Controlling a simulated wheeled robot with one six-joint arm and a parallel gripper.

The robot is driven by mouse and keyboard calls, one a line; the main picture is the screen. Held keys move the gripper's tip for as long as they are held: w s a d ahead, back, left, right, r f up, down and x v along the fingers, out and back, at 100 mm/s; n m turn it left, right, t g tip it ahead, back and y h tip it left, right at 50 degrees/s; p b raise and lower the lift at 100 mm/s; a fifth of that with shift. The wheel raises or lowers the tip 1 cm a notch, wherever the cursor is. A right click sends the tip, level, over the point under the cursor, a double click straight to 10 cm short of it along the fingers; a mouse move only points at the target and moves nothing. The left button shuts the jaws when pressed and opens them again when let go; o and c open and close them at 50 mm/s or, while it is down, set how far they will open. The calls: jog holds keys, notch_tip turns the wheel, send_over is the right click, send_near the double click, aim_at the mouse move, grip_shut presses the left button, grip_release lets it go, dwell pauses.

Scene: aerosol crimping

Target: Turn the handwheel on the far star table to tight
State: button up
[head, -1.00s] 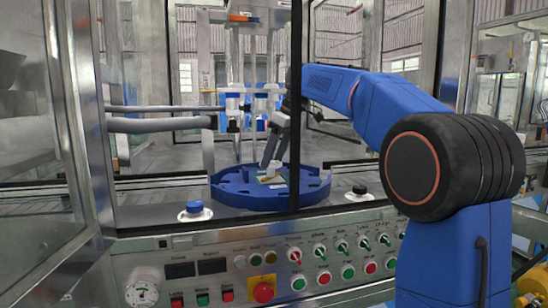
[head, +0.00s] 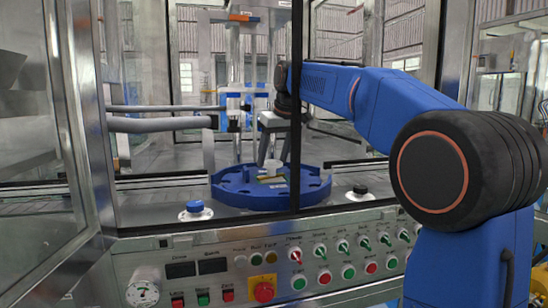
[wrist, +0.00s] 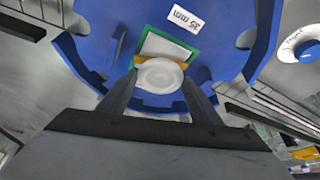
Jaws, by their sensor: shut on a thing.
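The blue star table (head: 225,187) stands behind the control panel in the head view, and it fills the upper part of the wrist view (wrist: 110,15). A white round handwheel (wrist: 160,74) sits at its near edge in the wrist view, in front of a green-and-yellow framed plate. In the head view it is a small pale shape (head: 274,166). My gripper (wrist: 160,80) points down at the table with one finger on each side of the handwheel, shut on it. In the head view my gripper (head: 271,162) is partly hidden by the dark upright. No tight mark is readable.
A "35 mm" label (wrist: 185,18) lies on the star table. A blue knob (head: 195,208) and a black knob (head: 360,191) stand on the ledge. The control panel (head: 215,290) has several buttons and switches. The dark upright (head: 295,110) stands close beside my gripper.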

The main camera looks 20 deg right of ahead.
jog(key=shift+a+m+h, duration=0.15)
jog(key=shift+m+h, duration=0.55)
jog(key=shift+m, duration=1)
jog(key=o, duration=1.1)
jog(key=shift+c, duration=0.2)
jog(key=shift+r, duration=0.1)
jog(key=v, duration=1.7)
jog(key=shift+s, duration=0.35)
